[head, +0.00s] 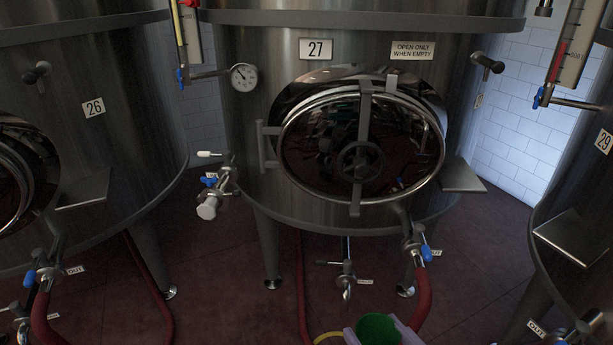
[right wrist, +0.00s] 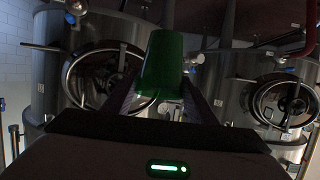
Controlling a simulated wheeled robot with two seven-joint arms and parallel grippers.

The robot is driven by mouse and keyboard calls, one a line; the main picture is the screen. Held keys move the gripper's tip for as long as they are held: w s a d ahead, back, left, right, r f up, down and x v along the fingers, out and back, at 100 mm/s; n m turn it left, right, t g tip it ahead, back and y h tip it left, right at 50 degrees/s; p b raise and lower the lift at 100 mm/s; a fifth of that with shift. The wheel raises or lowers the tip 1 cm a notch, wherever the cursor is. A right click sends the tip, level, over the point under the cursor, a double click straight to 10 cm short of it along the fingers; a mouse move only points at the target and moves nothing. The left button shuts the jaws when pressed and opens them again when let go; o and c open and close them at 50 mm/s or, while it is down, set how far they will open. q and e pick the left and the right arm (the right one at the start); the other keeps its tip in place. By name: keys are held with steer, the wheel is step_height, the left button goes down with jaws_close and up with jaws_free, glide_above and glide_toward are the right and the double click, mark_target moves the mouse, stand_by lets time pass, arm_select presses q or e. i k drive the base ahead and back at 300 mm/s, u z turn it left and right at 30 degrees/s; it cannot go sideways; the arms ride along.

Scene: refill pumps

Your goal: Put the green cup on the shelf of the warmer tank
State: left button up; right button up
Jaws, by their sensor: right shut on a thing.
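The green cup (head: 378,330) is at the bottom edge of the head view, between the pale fingers of my right gripper (head: 380,334). The right wrist view shows the cup (right wrist: 163,66) gripped between both fingers. My left gripper is out of view. Tank 27 (head: 240,130) stands in the middle, with a flat shelf (head: 462,175) right of its round door and a dial gauge (head: 243,77) at upper left. Tank 26 (head: 120,130) has a shelf (head: 86,190); tank 29 (head: 590,190) has a shelf (head: 572,238). The gauge reading is too small to tell; which tank is warmer is unclear.
Valves with blue handles (head: 426,253) and red hoses (head: 424,295) hang below the tanks. A sampling valve (head: 212,195) sticks out left of tank 27's door. Sight tubes (head: 569,45) stand beside the tanks.

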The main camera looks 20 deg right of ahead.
mark_target(572, 236)
steer(key=z, duration=0.85)
steer(key=i, duration=1.3)
steer(key=z, duration=0.8)
